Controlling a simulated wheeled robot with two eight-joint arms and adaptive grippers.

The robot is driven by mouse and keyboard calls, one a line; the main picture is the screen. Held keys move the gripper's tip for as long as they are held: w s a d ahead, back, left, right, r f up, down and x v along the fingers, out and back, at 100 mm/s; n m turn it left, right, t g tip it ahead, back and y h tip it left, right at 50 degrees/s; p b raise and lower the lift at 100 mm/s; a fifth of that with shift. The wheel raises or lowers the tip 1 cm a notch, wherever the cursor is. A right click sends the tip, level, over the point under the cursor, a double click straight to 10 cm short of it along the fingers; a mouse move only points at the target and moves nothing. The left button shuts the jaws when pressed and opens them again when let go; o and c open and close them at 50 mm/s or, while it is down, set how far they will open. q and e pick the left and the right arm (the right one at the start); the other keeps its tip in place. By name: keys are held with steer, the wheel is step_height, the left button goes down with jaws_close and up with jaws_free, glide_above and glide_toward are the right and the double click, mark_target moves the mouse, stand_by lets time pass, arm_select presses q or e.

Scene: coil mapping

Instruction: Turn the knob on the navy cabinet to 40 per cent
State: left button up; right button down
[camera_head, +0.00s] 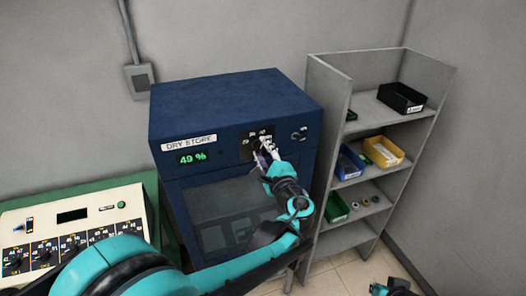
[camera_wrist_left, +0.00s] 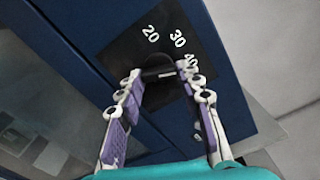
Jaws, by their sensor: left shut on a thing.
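The navy cabinet (camera_head: 232,104) stands against the wall, with a "DRY STORE" label and a green display (camera_head: 193,158) reading 49 %. Its knob (camera_wrist_left: 158,90) sits on a black dial plate marked 20, 30 and 40. In the head view the knob is mostly hidden by my left gripper (camera_head: 266,150). In the left wrist view my left gripper (camera_wrist_left: 160,76) has its fingers on either side of the dark knob, shut on it. A teal and black part of my right arm shows at the bottom right edge; its fingers cannot be made out.
A grey shelf (camera_head: 325,101) with black, yellow, blue and green bins stands close to the cabinet's right side. A cream control panel (camera_head: 104,213) with several dials sits on a green bench at the left. A small switch (camera_head: 299,134) is right of the dial.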

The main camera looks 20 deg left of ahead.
arm_select(q)
steer(key=o, duration=1.2)
steer(key=shift+c, duration=0.2)
steer(key=shift+s, duration=0.1)
steer(key=v, duration=1.2)
steer(key=shift+a+f, duration=0.1)
